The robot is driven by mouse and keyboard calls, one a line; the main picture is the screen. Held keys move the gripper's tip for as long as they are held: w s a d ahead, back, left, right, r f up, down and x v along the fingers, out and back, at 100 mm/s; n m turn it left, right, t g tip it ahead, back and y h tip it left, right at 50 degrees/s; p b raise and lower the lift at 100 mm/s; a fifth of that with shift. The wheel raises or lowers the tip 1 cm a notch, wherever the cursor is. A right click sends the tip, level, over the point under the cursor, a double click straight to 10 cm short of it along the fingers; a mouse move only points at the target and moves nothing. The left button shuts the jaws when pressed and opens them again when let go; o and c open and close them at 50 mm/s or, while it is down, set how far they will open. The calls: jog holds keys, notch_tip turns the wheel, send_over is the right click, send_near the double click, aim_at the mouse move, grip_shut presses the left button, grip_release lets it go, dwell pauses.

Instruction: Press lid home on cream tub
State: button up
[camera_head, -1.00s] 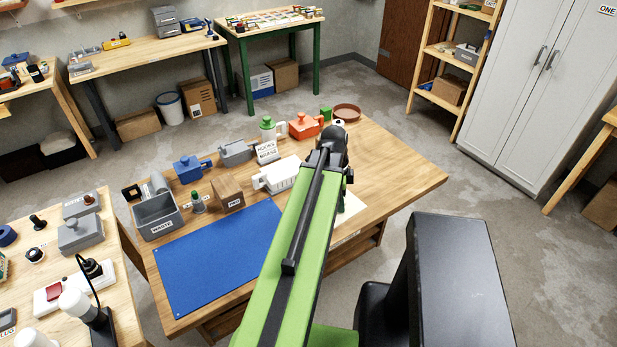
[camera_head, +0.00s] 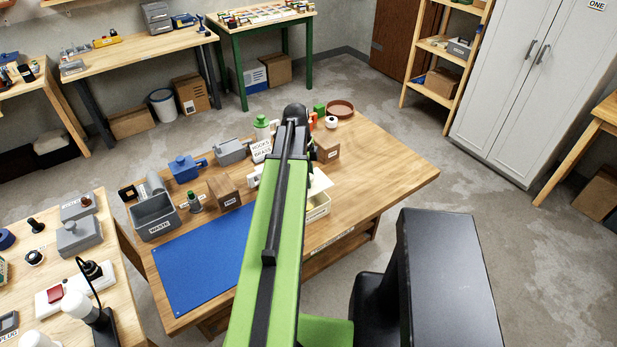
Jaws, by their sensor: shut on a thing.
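The cream tub (camera_head: 317,208) stands on the wooden workbench, just right of my green arm. It is open-looking box-shaped, with a pale label on its front and a pale flat top surface (camera_head: 319,184). My arm covers its left side, so I cannot tell whether that surface is a lid or how it sits. My green arm reaches over the bench and ends in a dark joint. The gripper's jaws are hidden behind the arm, and what they hold does not show.
A brown box (camera_head: 326,149) stands behind the tub. The bench's right side (camera_head: 390,175) is clear.

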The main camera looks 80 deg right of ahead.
jog(key=shift+f+b, duration=2.35)
jog(key=shift+f, duration=0.3)
jog(key=shift+f+b, duration=1.15)
jog(key=shift+b, duration=0.05)
jog(key=o, duration=1.2)
jog(key=shift+r, duration=0.1)
notch_tip(320, 180, up, 17)
jog(key=w+p, duration=0.2)
jog(key=p, duration=1.5)
jog(key=shift+w, duration=0.25)
